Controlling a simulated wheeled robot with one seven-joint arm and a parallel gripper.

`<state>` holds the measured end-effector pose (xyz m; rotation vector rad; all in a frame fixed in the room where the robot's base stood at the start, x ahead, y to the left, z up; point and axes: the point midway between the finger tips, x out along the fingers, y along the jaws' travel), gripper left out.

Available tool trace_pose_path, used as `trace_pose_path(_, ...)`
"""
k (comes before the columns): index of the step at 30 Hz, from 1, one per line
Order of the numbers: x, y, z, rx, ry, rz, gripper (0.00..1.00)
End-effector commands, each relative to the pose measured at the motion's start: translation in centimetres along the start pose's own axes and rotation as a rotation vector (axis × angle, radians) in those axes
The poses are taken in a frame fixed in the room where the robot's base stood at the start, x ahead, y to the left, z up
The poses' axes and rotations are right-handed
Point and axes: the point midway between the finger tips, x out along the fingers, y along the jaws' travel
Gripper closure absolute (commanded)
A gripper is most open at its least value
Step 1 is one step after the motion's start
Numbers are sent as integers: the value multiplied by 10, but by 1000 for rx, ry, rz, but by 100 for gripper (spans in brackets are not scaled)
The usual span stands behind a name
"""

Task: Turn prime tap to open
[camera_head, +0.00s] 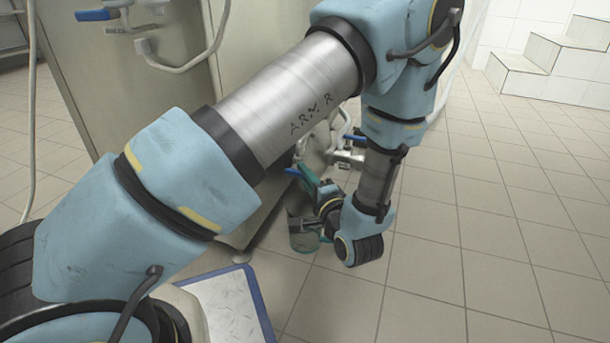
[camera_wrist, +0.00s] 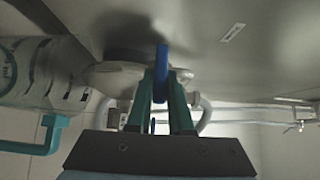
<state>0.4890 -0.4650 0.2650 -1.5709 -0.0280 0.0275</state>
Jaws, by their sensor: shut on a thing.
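A blue tap handle (camera_wrist: 161,60) stands between my fingertips in the wrist view, close to a pale grey metal surface. My gripper (camera_wrist: 164,82) has teal fingers and is shut on this handle. In the head view my gripper (camera_head: 301,173) is low beside the machine, partly behind my arm, with the blue handle (camera_head: 291,171) at its tips. The tap's body is mostly hidden behind the fingers, so I cannot tell how far the handle is turned.
A clear jug (camera_wrist: 45,75) with a teal handle is left of my fingers in the wrist view. Another blue handle (camera_head: 354,137) sits by the pipes, and one (camera_head: 94,15) is on the machine at upper left. A blue-edged plate (camera_head: 232,300) lies in front. Tiled floor at right is clear.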

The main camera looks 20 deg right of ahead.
Motion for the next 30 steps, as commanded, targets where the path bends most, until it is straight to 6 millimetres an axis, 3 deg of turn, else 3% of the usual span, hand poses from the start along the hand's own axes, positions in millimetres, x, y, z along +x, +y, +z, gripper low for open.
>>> trace_pose_path(3, 0, 0, 0, 0, 0, 0, 100)
trace_pose_path(19, 0, -3, 0, -13, 0, 12, 100)
trace_pose_path(30, 0, -17, 1, -139, -1, 145, 100)
